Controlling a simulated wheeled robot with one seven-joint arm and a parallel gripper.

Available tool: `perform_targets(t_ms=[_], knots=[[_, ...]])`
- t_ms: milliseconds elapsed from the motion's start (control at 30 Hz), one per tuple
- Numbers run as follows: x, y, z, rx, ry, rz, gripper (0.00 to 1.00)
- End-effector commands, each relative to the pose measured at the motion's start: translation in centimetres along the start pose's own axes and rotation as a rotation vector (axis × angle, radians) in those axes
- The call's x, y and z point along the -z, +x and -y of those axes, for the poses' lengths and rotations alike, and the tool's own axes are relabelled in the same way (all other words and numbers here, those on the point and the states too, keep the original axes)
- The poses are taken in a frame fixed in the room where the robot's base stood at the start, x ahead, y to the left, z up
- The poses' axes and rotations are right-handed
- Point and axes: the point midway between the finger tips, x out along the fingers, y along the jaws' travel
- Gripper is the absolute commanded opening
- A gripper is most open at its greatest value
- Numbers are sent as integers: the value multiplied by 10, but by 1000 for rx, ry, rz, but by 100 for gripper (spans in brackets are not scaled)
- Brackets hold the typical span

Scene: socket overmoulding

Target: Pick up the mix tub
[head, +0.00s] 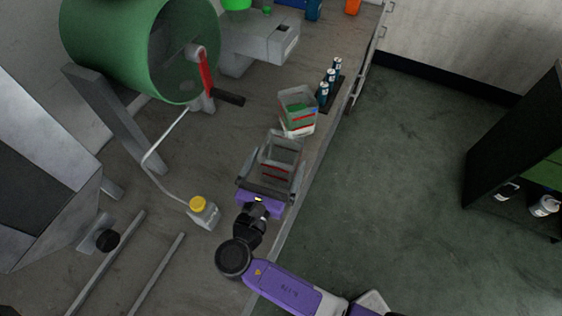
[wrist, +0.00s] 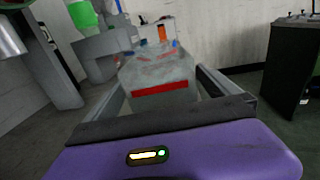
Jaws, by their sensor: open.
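A clear, see-through tub with red bands (head: 281,150) stands near the bench's right edge. It looks like the mix tub, though no label is readable. My gripper (head: 280,160) is open, with a finger on each side of this tub. In the wrist view the tub (wrist: 160,90) shows its red band between the two open fingers (wrist: 163,78). I cannot tell whether either finger touches it. A second clear tub with green contents (head: 298,112) stands just beyond it, close to it.
Several dark bottles (head: 328,84) stand beyond the tubs near the bench edge. A large green drum (head: 130,45) with a red-handled crank is at upper left. Open floor (head: 400,190) lies right of the bench.

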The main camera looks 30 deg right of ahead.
Motion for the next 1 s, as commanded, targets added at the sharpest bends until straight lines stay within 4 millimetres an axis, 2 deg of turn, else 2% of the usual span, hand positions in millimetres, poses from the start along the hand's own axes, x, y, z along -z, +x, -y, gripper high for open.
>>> perform_targets(t_ms=[400, 700, 767, 1000], knots=[[-1, 56, 0, 2, 0, 0, 100], [0, 61, 0, 0, 1, 0, 100], [0, 61, 0, 0, 1, 0, 90], [0, 61, 0, 0, 0, 0, 43]])
